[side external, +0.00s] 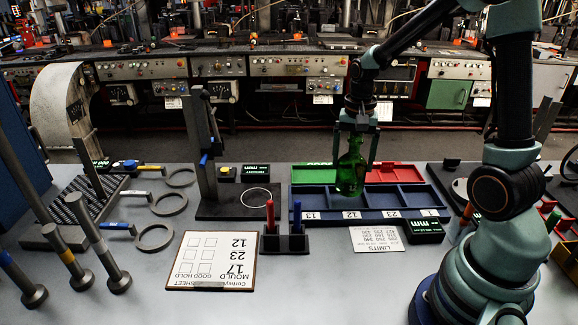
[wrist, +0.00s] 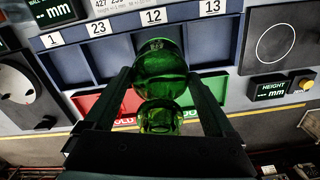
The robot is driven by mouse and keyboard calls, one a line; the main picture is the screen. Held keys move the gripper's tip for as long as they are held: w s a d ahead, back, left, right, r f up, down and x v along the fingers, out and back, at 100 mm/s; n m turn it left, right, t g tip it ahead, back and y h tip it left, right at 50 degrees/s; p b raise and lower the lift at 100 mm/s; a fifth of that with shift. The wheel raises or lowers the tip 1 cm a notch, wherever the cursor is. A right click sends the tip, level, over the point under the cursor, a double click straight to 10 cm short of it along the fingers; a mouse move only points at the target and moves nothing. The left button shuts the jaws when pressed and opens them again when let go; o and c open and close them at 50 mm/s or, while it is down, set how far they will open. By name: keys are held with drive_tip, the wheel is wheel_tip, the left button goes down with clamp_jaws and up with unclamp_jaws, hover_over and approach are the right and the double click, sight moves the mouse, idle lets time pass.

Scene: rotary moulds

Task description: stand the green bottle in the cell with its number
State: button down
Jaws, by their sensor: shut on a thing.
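The green bottle (side external: 350,175) is upright in my gripper (side external: 355,165), with a finger on each side of it. In the wrist view the bottle (wrist: 160,75) fills the space between the fingers. I cannot read a number on it. The blue tray (side external: 310,215) has a row of cells labelled 13, 12, 23 and 1 from left to right in the side view. The bottle's lower end appears over the cell behind label 12 (side external: 351,215). I cannot tell if it touches the cell floor. In the wrist view label 12 (wrist: 153,16) is just beyond the bottle.
A red area (side external: 397,172) and a partly hidden green area lie behind the cells. A pen holder (side external: 286,244) and a limits card (side external: 376,240) stand near the tray's front. A mould sheet (side external: 215,260) lies front left. A gauge stand (side external: 205,160) rises left of the tray.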

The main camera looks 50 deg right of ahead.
sight(351, 175)
drive_tip(key=shift+f, duration=2.25)
unclamp_jaws()
drive_tip(key=shift+f, duration=0.15)
